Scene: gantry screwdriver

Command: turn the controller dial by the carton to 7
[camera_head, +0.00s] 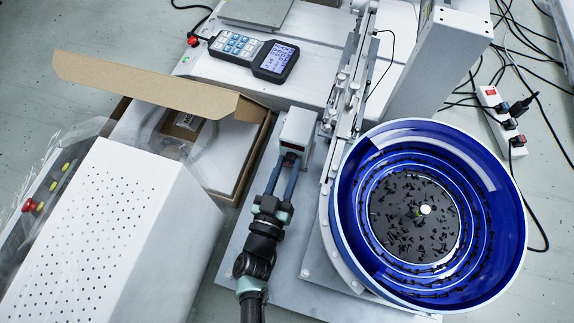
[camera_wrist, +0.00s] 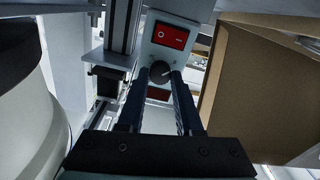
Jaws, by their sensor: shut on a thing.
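The controller is a small pale grey box (camera_head: 298,128) beside the open carton (camera_head: 236,150) in the head view. In the wrist view its face (camera_wrist: 152,50) shows a red rocker switch (camera_wrist: 171,36) and, nearer the fingers, a round black dial (camera_wrist: 160,72). My gripper (camera_head: 288,162) reaches the near end of the box in the head view. In the wrist view the two dark fingertips of my gripper (camera_wrist: 161,77) are shut on the dial, one on each side. A pale mark shows on the dial, but I cannot read any number. The dial is hidden in the head view.
The blue bowl feeder (camera_head: 348,205) full of dark screws stands right of my arm. The carton wall (camera_wrist: 265,95) is close on the right in the wrist view. A perforated white cabinet (camera_head: 110,225) is at left. A keypad pendant (camera_head: 254,55) lies behind.

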